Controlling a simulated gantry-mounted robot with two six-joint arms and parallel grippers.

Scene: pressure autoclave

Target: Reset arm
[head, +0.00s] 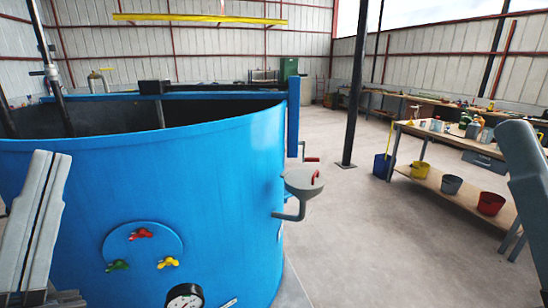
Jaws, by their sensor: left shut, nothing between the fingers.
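My left gripper (51,160) is at the lower left, pointing up in front of the blue autoclave (215,165). Its two grey fingers lie together, shut and empty. A grey part of my right arm (527,185) shows at the right edge, cut off by the frame; I cannot tell how its jaws stand. The big round autoclave has an open top with a dark inside. Its front carries red (140,233), green (118,265) and yellow (167,262) valve knobs and a pressure gauge (185,297). A grey crank-like handle (302,185) sticks out on its right side.
A wooden workbench (440,134) stands at the right, with yellow, grey and red buckets on its lower shelf (455,188). A blue bucket (382,165) is beside it. A dark post (360,85) rises behind. The concrete floor (375,240) between autoclave and bench is clear.

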